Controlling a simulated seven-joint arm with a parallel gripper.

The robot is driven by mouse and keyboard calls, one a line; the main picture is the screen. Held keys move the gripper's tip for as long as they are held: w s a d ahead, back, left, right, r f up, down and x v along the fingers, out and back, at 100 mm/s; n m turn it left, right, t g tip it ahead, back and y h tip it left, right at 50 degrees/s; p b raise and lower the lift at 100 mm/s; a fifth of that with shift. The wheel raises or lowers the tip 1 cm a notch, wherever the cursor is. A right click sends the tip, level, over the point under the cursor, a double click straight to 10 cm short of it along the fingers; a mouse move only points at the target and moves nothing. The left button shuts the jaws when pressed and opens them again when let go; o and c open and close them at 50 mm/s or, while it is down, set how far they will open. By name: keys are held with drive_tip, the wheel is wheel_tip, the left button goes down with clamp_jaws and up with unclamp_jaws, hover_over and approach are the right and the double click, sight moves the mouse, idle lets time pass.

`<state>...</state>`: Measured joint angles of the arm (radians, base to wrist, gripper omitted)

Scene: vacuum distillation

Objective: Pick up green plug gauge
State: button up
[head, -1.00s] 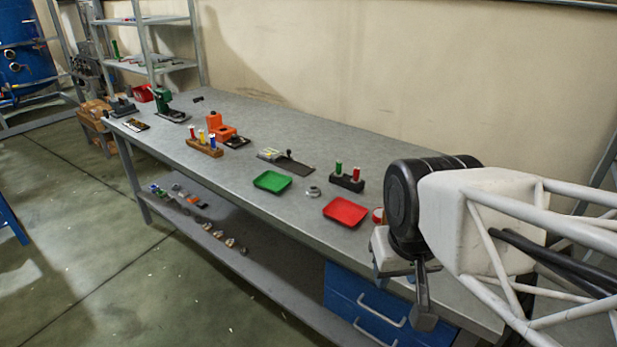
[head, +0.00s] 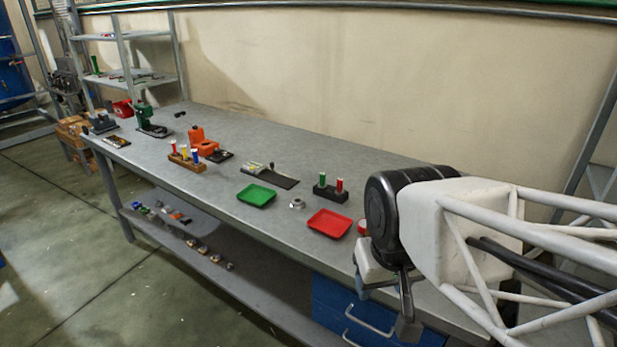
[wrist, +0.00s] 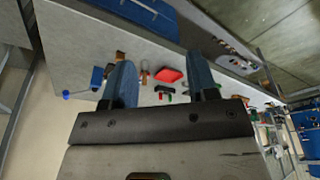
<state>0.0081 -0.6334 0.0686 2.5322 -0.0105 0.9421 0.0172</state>
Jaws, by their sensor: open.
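The green plug gauge (head: 322,180) stands upright in a black block (head: 331,192) on the workbench, to the left of a red gauge (head: 339,185). In the wrist view small green and red pieces show beyond the fingers, too small to tell apart surely. My gripper (wrist: 161,64) is open and empty, with two blue fingers set wide apart. In the head view my gripper is at the right, partly hidden by my arm, near the bench's front edge. It is well apart from the green gauge.
A red tray (head: 328,223) and a green tray (head: 257,195) lie in front of the block, with a metal ring (head: 297,204) between them. Farther left are a wooden block with coloured gauges (head: 187,162) and an orange device (head: 203,142). The rear of the bench (head: 290,150) is clear.

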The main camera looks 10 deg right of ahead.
drive_tip(key=shift+w+r, duration=0.1)
drive_tip(key=w+r+n, duration=0.2)
drive_tip(key=w, duration=0.6)
drive_tip(key=w+r+n, duration=0.2)
drive_tip(key=w+r, duration=0.1)
drive_tip(key=w, duration=0.6)
drive_tip(key=n+g, duration=0.3)
drive_tip(key=n, duration=1.1)
hover_over(323, 173)
drive_tip(key=s, duration=0.1)
wheel_tip(323, 173, down, 18)
drive_tip(key=shift+s+a+f, duration=0.1)
drive_tip(key=shift+w+f, duration=0.45)
drive_tip(key=shift+f, duration=0.1)
drive_tip(key=shift+f, duration=1.25)
